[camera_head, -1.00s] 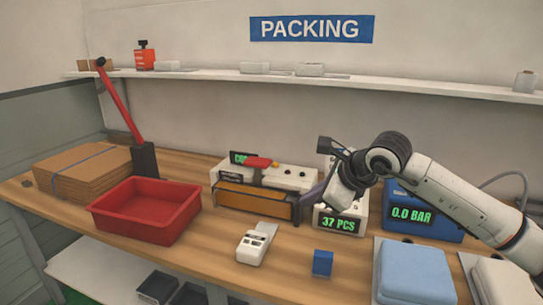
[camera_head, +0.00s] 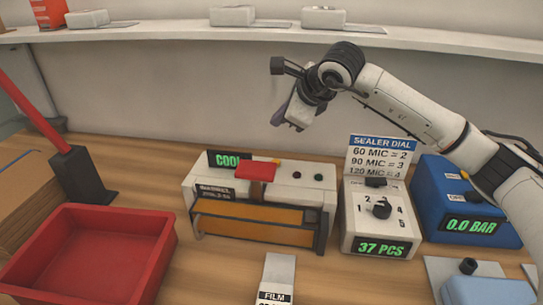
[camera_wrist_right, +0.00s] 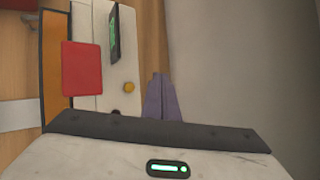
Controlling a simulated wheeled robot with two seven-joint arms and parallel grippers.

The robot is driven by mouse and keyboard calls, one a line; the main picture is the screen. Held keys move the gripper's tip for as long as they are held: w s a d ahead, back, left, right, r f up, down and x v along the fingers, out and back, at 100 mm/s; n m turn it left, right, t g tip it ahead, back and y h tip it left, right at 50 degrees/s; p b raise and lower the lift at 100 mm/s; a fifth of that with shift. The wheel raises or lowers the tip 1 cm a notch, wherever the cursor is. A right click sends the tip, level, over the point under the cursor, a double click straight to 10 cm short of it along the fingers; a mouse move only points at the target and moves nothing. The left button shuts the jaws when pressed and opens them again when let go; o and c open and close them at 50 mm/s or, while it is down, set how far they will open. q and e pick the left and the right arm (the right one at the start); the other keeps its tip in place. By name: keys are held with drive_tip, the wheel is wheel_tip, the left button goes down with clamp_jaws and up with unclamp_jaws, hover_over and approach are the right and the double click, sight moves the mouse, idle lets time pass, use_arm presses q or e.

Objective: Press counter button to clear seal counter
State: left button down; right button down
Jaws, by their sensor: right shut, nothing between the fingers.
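The white counter box (camera_head: 352,226) stands right of the sealer. Its green display (camera_head: 382,248) reads 37 PCS, and a black dial knob (camera_head: 381,208) sits on its top face. A small black part (camera_head: 376,181) is behind the knob; I cannot tell if it is a button. The white sealer (camera_head: 262,177) has a COOL display, a red pad and small yellow, red and green buttons. My right gripper (camera_head: 287,117) is shut and empty, raised above and behind the sealer. In the right wrist view its fingers (camera_wrist_right: 161,98) are together beside the sealer's yellow button (camera_wrist_right: 129,87). My left gripper is out of view.
A SEALER DIAL sign (camera_head: 381,158) stands behind the counter box. A blue box (camera_head: 440,211) reading 0.0 BAR is to its right. A red tray (camera_head: 85,226) and a red-handled lever (camera_head: 32,112) are left. The shelf (camera_head: 200,33) runs above.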

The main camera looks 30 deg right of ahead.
drive_tip(key=b, duration=0.5)
hover_over(279, 167)
wheel_tip(279, 167, down, 8)
drive_tip(key=shift+r, duration=0.1)
drive_tip(key=shift+f+b, duration=0.35)
drive_tip(key=shift+f, duration=0.2)
drive_tip(key=shift+a, duration=0.1)
idle(1.2)
drive_tip(key=shift+f, duration=0.1)
drive_tip(key=shift+f+b, duration=0.35)
drive_tip(key=shift+b, duration=0.2)
